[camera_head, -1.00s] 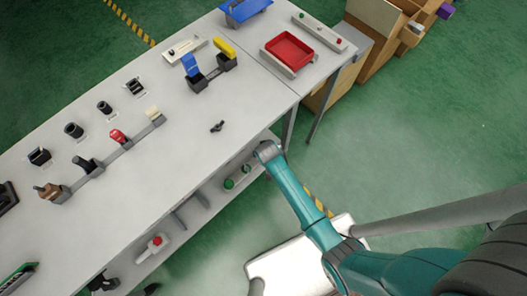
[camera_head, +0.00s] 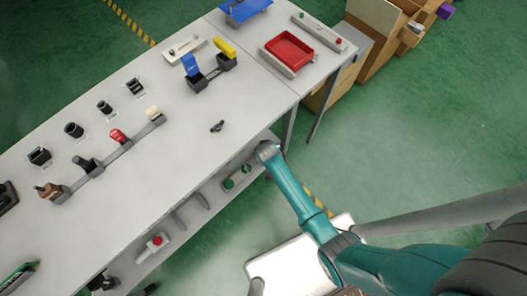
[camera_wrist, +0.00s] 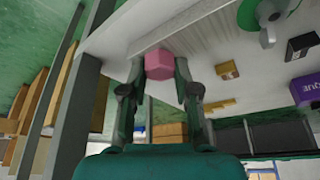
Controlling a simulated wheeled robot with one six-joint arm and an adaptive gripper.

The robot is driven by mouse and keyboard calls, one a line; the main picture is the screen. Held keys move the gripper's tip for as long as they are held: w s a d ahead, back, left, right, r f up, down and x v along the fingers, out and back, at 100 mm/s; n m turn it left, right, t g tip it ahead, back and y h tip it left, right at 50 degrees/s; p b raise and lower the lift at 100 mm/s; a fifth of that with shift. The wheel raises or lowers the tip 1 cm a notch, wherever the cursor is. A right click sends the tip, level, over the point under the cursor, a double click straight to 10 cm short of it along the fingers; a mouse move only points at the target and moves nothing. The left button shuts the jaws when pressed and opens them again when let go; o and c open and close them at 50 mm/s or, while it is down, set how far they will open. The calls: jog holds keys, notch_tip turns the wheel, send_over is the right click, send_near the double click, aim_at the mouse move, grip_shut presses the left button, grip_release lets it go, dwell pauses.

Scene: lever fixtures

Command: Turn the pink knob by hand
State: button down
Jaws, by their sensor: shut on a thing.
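The pink knob (camera_wrist: 159,66) shows in the wrist view as a faceted pink block on a pale panel, near the upper middle. My gripper (camera_wrist: 159,72) has one dark finger on each side of it and is shut on it. In the head view the knob is hidden, and my teal arm (camera_head: 295,195) reaches to the front edge of the table with its gripper end out of sight below.
The grey table (camera_head: 165,150) carries several levers and a red tray (camera_head: 288,50). A shelf below holds green round controls (camera_head: 237,178) and a red button (camera_head: 156,240). In the wrist view a green wheel (camera_wrist: 262,14) and a purple box (camera_wrist: 306,88) are at right. Grey table legs (camera_wrist: 75,110) stand at left.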

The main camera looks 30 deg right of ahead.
jog(key=shift+m, duration=0.3)
jog(key=m+h, duration=0.1)
jog(key=m, duration=0.1)
jog(key=shift+a+m+g, duration=0.1)
jog(key=shift+m+g, duration=0.2)
jog(key=m+g+h, duration=0.1)
jog(key=m, duration=0.3)
jog(key=shift+w+m, duration=0.15)
jog(key=shift+m, duration=0.15)
jog(key=m+g+h, duration=0.1)
jog(key=m+g, duration=0.1)
jog(key=m, duration=0.2)
jog(key=shift+a+m, duration=0.1)
jog(key=shift+m, duration=0.2)
jog(key=m+g, duration=0.1)
jog(key=m, duration=0.2)
jog(key=shift+w+m, duration=0.15)
jog(key=shift+m, duration=0.15)
jog(key=m+g, duration=0.1)
jog(key=m, duration=0.2)
jog(key=m+g+y, duration=0.1)
jog(key=m+g, duration=0.1)
jog(key=m, duration=0.2)
jog(key=shift+w, duration=0.1)
jog(key=m+y, duration=0.1)
jog(key=m, duration=0.2)
jog(key=m+g+y, duration=0.1)
jog(key=m, duration=0.2)
jog(key=shift+d+m, duration=0.2)
jog(key=shift+m, duration=0.1)
